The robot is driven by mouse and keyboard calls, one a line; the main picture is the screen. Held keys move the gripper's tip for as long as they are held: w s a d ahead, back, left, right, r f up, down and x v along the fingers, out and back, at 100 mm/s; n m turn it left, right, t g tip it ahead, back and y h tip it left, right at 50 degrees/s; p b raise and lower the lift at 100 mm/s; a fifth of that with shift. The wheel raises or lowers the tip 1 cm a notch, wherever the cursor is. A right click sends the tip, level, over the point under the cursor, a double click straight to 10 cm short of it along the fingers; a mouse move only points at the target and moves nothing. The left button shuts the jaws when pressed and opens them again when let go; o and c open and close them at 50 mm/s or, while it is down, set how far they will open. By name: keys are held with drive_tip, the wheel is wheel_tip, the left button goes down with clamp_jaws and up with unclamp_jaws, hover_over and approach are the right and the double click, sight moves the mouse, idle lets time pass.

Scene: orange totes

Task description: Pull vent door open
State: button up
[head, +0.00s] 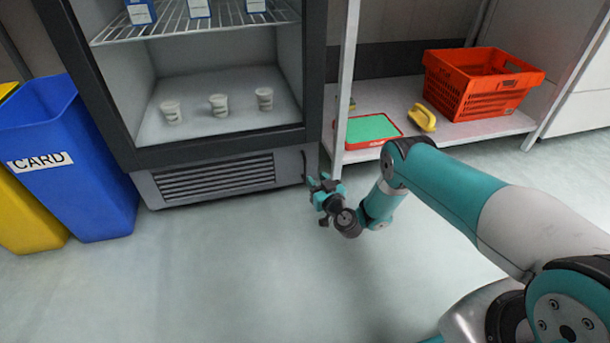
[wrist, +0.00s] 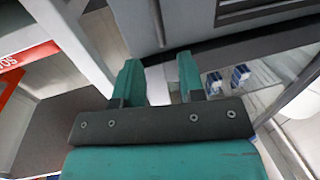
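The vent door (head: 283,172) is a grey panel with dark horizontal slats along the bottom of the fridge, and it looks closed. A thin dark vertical handle (head: 304,165) is at its right end. My gripper (head: 317,183) is low in front of that end, close to the handle. In the wrist view my gripper (wrist: 158,62) has its two teal fingers apart, with nothing seen between them. The vent door (wrist: 190,25) is just beyond the fingertips, with a dark thin bar, likely the handle (wrist: 158,22), in line with the gap. Contact cannot be told.
The fridge (head: 210,150) holds several white cups and cartons above the vent door. A shelf unit (head: 345,85) stands close to the right with a red crate (head: 460,100). Blue (head: 75,180) and yellow bins stand left. The floor in front is clear.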

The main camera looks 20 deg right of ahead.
sight(305, 166)
drive_tip(key=w+b, duration=0.2)
drive_tip(key=w+a+b, duration=0.1)
drive_tip(key=w+b, duration=0.3)
drive_tip(key=w, duration=0.1)
drive_tip(key=shift+a+f, duration=0.25)
drive_tip(key=shift+w+a+r+b, duration=0.1)
drive_tip(key=shift+w+r+b, duration=0.15)
drive_tip(key=shift+w+b, duration=0.5)
clamp_jaws()
